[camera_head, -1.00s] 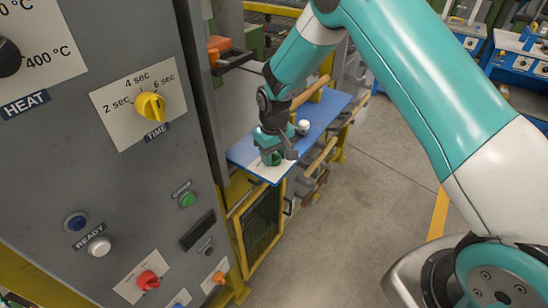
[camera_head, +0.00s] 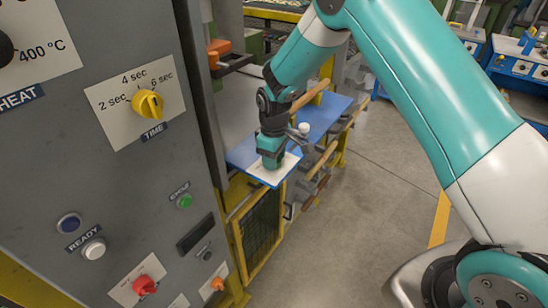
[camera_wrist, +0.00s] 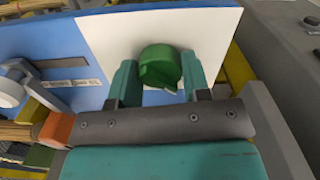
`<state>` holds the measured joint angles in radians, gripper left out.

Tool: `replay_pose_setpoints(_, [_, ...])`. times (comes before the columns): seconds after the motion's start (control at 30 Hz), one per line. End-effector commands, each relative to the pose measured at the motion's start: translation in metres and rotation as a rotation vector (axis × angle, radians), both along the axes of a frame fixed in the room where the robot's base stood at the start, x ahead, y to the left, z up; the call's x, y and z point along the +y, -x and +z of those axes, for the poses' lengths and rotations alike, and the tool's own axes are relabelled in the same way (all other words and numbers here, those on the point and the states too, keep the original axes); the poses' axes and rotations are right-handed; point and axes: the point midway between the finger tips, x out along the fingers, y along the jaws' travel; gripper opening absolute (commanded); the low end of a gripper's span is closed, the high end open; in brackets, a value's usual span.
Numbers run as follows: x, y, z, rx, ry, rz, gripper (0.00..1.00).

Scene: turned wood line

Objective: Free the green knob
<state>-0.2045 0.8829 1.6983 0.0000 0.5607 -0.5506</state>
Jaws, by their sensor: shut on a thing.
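The green knob (camera_wrist: 160,67) is round with a raised grip ridge. It sits on a white plate (camera_wrist: 100,35) on a blue panel (camera_wrist: 40,45). My gripper (camera_wrist: 160,82) is shut on the knob, with one teal finger at each side of it. In the head view my gripper (camera_head: 268,162) reaches down onto the white plate (camera_head: 262,176) at the near end of the blue panel (camera_head: 328,112). The knob is hidden behind the gripper there.
A white round knob (camera_head: 304,128) stands on the blue panel close to my wrist. A grey control cabinet with a yellow dial (camera_head: 148,104) and a red knob (camera_head: 144,285) rises at the left. Open floor (camera_head: 370,180) lies to the right.

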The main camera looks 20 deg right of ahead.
Motion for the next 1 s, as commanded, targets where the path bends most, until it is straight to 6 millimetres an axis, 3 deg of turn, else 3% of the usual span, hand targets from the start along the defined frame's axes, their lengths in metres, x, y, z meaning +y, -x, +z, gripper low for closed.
replay_pose_setpoints(0.27, [0.001,-0.001,0.001,-0.003,-0.001,0.003,0.2])
replay_pose_setpoints(0.3, [0.001,-0.001,0.001,-0.003,-0.001,0.003,0.46])
replay_pose_setpoints(0.4, [0.0,-0.001,0.001,-0.002,-0.001,0.002,0.69])
replay_pose_setpoints(0.77, [0.0,-0.001,0.004,-0.002,-0.001,0.001,0.69])
replay_pose_setpoints(0.87, [0.0,-0.001,0.015,-0.004,-0.001,0.001,0.69])
replay_pose_setpoints(1.0, [0.0,-0.002,0.045,-0.007,-0.001,0.001,0.69])
